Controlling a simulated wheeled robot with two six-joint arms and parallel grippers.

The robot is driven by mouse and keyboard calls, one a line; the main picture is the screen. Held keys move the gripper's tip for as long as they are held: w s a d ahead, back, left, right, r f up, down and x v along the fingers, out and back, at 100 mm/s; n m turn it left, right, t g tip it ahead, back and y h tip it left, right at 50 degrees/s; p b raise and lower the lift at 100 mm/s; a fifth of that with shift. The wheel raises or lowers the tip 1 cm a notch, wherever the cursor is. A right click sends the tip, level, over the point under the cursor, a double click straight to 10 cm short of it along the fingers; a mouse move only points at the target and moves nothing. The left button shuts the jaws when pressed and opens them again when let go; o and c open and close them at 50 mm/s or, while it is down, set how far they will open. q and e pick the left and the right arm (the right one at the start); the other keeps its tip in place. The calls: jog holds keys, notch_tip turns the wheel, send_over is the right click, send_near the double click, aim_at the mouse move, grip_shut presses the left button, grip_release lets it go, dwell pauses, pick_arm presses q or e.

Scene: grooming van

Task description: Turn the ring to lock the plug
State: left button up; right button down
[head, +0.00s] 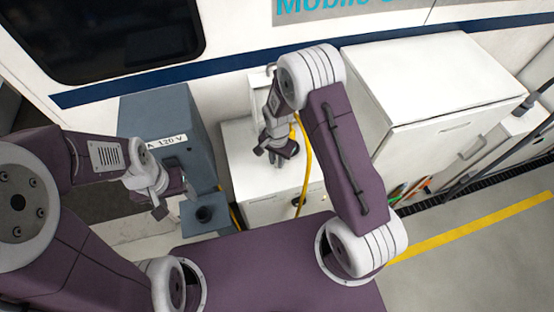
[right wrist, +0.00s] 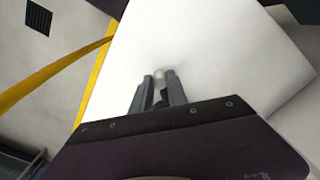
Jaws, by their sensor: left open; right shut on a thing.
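A grey box (head: 172,108) marked "A 120 V" stands against the van. I cannot tell a separate plug and ring there. My left gripper (head: 168,198) is open and empty, just left of the bracket. My right gripper (head: 276,152) is over the low white cabinet, by a dark round piece (head: 290,149) that it partly hides. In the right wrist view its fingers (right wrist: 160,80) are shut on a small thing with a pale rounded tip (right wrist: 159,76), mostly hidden.
A yellow cable (head: 307,165) hangs past my right gripper and down the low white cabinet's front (head: 262,209). A larger white cabinet (head: 430,80) stands to the right. Open floor (head: 480,225) with a yellow line lies at the lower right.

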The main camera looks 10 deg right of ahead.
dwell(0.4)
jog(key=d+n, duration=0.1)
jog(key=n, duration=0.1)
jog(key=s+d+n+b, duration=0.1)
jog(key=shift+s+d+n, duration=0.3)
jog(key=shift+n, duration=0.1)
jog(key=shift+s+d+n, duration=0.25)
jog(key=shift+d+n, duration=0.4)
jog(key=shift+n, duration=0.35)
jog(key=d+n+b, duration=0.1)
jog(key=d+n, duration=0.1)
jog(key=shift+s+n, duration=0.1)
jog(key=shift+n, duration=0.2)
jog(key=d+n, duration=0.2)
jog(key=n, duration=0.1)
jog(key=shift+w+d+n+b, duration=0.2)
jog(key=shift+d+n+b, duration=0.1)
jog(key=shift+d+b, duration=0.1)
jog(key=shift+w+d+n, duration=0.35)
jog(key=shift+d+n, duration=0.35)
jog(key=shift+n, duration=0.35)
jog(key=shift+w+d+n, duration=0.35)
jog(key=shift+d+n, duration=0.35)
jog(key=shift+n, duration=0.35)
jog(key=shift+r, duration=0.1)
jog(key=c, duration=1.5)
grip_release()
jog(key=shift+w, duration=0.1)
jog(key=shift+c, duration=0.2)
jog(key=shift+o, duration=1.2)
